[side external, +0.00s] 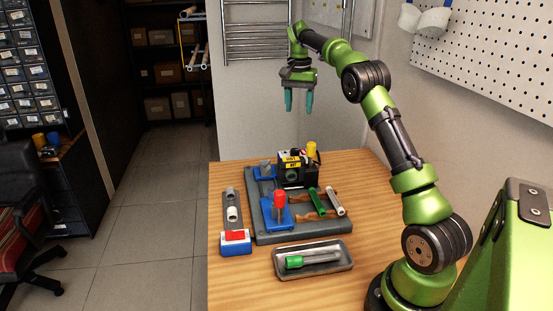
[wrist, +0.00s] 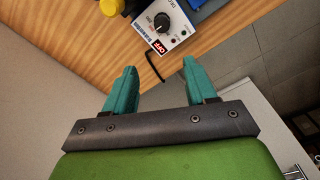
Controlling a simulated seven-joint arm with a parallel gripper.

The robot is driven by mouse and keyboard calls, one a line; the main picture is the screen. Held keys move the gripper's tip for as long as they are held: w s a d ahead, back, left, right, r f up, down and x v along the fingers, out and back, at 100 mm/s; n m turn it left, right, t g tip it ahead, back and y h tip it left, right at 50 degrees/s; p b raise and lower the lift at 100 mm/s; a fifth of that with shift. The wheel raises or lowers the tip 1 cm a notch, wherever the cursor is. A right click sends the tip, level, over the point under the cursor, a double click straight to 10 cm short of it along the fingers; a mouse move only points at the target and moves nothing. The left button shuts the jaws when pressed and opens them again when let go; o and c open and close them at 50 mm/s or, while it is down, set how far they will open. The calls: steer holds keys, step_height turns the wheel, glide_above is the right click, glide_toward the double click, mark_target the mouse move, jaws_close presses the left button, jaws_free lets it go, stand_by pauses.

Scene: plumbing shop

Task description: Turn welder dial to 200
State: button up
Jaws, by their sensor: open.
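The welder's white control panel (wrist: 178,32) shows at the top of the wrist view, near the table edge. It carries a round black dial (wrist: 160,21) with a white pointer mark, a red display (wrist: 160,46) reading OFF and small indicator lights. The dial's scale is too small to read. In the side view the welder appears to be the black box with a yellow label (side external: 291,160); its dial is hidden there. My gripper (side external: 299,101) is open and empty, pointing down, well above and behind the box. Its teal fingers (wrist: 159,72) stand apart below the panel in the wrist view.
A grey base (side external: 300,232) holds the box, a red-topped tool (side external: 279,198) and pipe pieces. A yellow cylinder (side external: 312,150) stands beside the box. A grey tray (side external: 340,265) and a blue-and-white box (side external: 236,247) are nearer the front. The air around my gripper is clear.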

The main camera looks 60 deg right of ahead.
mark_target(295, 150)
steer(key=shift+m, duration=0.6)
steer(key=f, duration=0.4)
steer(key=a+f, duration=0.1)
steer(key=f, duration=0.9)
steer(key=shift+a, duration=0.15)
steer(key=shift+w, duration=0.1)
steer(key=c, duration=1)
